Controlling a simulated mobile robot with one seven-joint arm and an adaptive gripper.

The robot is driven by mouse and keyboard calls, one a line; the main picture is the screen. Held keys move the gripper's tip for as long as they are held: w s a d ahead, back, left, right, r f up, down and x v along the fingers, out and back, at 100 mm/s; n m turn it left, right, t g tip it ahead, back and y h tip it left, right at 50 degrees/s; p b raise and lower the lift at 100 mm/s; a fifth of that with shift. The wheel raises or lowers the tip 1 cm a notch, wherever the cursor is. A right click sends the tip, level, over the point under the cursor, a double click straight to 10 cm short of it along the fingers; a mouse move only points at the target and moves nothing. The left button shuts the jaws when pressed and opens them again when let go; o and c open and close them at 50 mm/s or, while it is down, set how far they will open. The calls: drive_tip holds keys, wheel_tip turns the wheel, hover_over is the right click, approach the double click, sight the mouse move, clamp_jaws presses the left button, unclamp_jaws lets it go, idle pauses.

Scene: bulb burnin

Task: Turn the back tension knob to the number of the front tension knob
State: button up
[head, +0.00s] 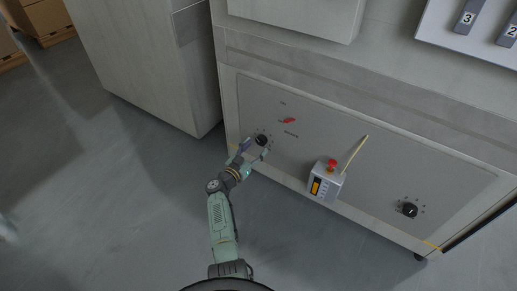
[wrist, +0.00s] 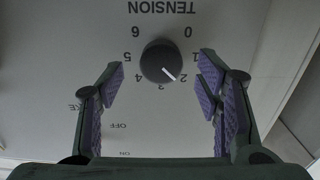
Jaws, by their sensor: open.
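A black tension knob (head: 261,140) sits on the left part of the grey cabinet panel. In the wrist view the same knob (wrist: 161,61) shows upside-down numbers and the word TENSION. Its white pointer lies between 2 and 3, closer to 2. My gripper (head: 254,150) is open at this knob; in the wrist view its purple-padded fingers (wrist: 160,80) stand on either side, apart from it.
A red switch (head: 289,121) is above and right of the left knob. A grey box (head: 326,182) with a red button sticks out between the knobs, with a thin wooden stick (head: 355,152) beside it. A pale cabinet (head: 150,60) stands at left. The floor in front is clear.

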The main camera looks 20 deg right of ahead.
sight(260, 143)
drive_tip(key=shift+b+x, duration=0.7)
drive_tip(key=shift+x, duration=0.55)
drive_tip(key=shift+w+d, duration=0.35)
drive_tip(key=shift+w, duration=0.05)
drive_tip(key=shift+c, duration=0.4)
drive_tip(key=c, duration=1.1)
